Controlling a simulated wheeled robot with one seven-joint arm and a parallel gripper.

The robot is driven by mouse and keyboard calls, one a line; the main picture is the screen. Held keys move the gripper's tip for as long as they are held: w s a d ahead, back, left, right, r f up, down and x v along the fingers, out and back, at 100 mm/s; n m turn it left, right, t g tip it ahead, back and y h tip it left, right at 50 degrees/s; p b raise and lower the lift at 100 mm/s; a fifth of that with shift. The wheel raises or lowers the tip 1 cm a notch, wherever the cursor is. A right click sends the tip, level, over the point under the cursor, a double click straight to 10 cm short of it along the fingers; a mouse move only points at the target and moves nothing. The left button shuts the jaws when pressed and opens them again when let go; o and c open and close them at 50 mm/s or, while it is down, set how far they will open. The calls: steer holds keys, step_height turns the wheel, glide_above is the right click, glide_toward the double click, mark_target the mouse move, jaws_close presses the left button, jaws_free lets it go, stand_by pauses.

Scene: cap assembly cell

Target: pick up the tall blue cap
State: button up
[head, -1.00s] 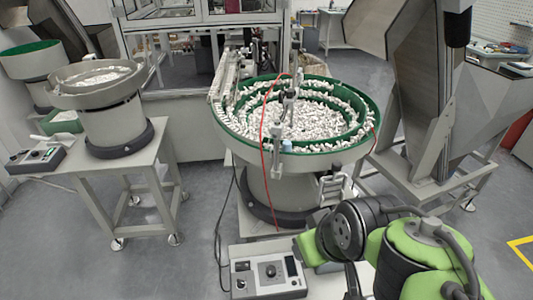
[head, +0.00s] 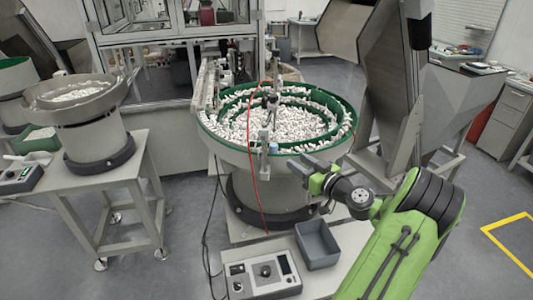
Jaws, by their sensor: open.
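A small pale blue piece (head: 273,148), which looks like the tall blue cap, stands at the near rim of the green-lined feeder bowl (head: 225,145). It is too small to make out in detail. My gripper (head: 308,172) is to the right of it and a little lower in the picture, in front of the bowl's outer wall. The gripper is open, and I see nothing between its fingers. It appears apart from the cap, though the depth between them is hard to judge.
The bowl is full of white parts, with a post (head: 264,140) and a red cable (head: 252,165) close to the cap. Below are a grey-blue bin (head: 318,247) and a control box (head: 262,275). A metal hopper (head: 400,90) stands right of the bowl.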

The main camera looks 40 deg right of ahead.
mark_target(276, 148)
steer(key=w, duration=0.3)
steer(key=w+p, duration=0.1)
steer(key=w, duration=0.3)
steer(key=w+d, duration=0.1)
steer(key=w, duration=0.2)
steer(key=shift+w+f, duration=0.15)
steer(key=shift+f, duration=0.1)
steer(key=shift+c, duration=0.4)
steer(key=c, duration=0.5)
